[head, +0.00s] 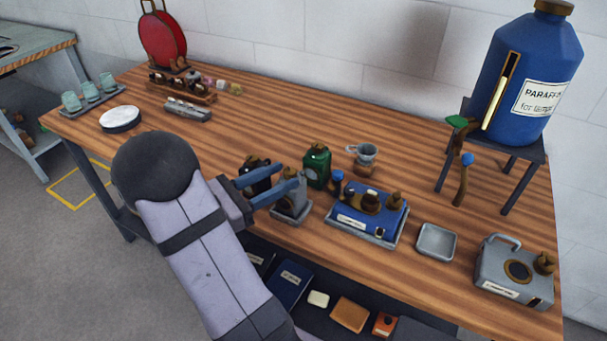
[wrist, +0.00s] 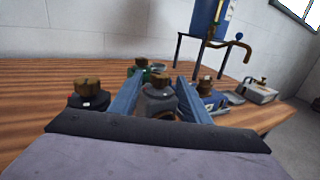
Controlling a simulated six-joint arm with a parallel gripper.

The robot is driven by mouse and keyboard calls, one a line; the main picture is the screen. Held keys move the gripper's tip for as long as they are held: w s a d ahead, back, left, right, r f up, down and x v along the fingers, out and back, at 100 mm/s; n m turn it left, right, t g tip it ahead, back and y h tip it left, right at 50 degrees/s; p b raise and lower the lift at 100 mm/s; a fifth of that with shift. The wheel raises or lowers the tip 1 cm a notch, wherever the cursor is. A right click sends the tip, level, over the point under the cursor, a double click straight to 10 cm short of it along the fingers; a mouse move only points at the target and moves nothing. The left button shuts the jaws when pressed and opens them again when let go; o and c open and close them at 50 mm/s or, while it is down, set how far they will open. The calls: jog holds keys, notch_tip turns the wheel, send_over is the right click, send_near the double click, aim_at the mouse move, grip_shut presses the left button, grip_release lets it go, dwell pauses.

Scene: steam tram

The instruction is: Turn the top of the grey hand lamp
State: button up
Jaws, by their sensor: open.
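The grey hand lamp (head: 291,208) stands upright on the wooden bench, partly behind my gripper's fingers in the head view. In the wrist view the grey lamp (wrist: 158,102) sits between the two blue fingers, with its brown faceted top (wrist: 160,82) showing. My gripper (head: 290,178) is open, its fingers reaching level over the bench with one on either side of the lamp in the wrist view. They look apart from the top; whether either touches it I cannot tell. In the head view the lamp's top is mostly hidden by the fingers.
A black lamp (head: 254,172) stands close left, a green lamp (head: 316,165) just behind. A blue lamp unit (head: 367,217) in a tray is close right. A grey dish (head: 437,242) and grey can (head: 514,272) stand farther right. The blue paraffin tank (head: 527,75) rises behind.

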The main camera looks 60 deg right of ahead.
jog(key=shift+d, duration=0.1)
jog(key=shift+s+d, duration=0.35)
jog(key=shift+d, duration=0.2)
jog(key=p+x, duration=0.1)
jog(key=x, duration=0.5)
jog(key=shift+p, duration=0.35)
jog(key=c, duration=1.1)
